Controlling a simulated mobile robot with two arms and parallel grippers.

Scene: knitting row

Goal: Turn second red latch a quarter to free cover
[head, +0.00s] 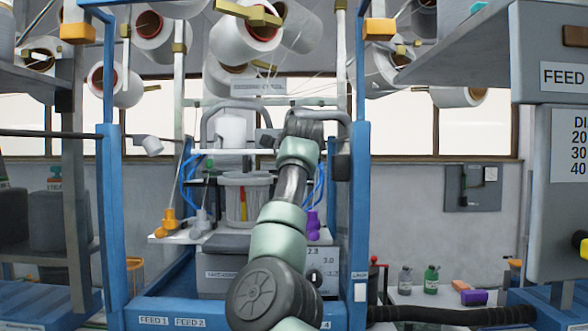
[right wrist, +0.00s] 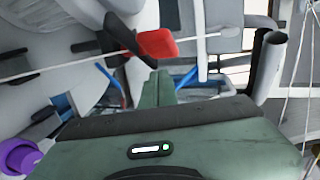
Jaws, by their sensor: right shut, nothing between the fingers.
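A red latch (right wrist: 157,43) shows in the right wrist view, on a dark mount just beyond the fingertips. It looks like a small flat tab and lies slightly tilted. My right gripper (right wrist: 161,84) is shut and empty. Its green fingers end just below the latch in that view; I cannot tell whether they touch it. In the head view my right arm reaches up the middle into the machine and hides its own fingertips and the latch. I cannot single out the cover or a second red latch. My left gripper is not in view.
A blue frame (head: 361,220) encloses the machine on both sides. Yarn cones (head: 243,38) hang above with loose threads. A clear tub (head: 246,195) stands behind my arm. A purple part (right wrist: 20,157) lies low at left in the wrist view. Blue hoses (head: 319,185) run beside the arm.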

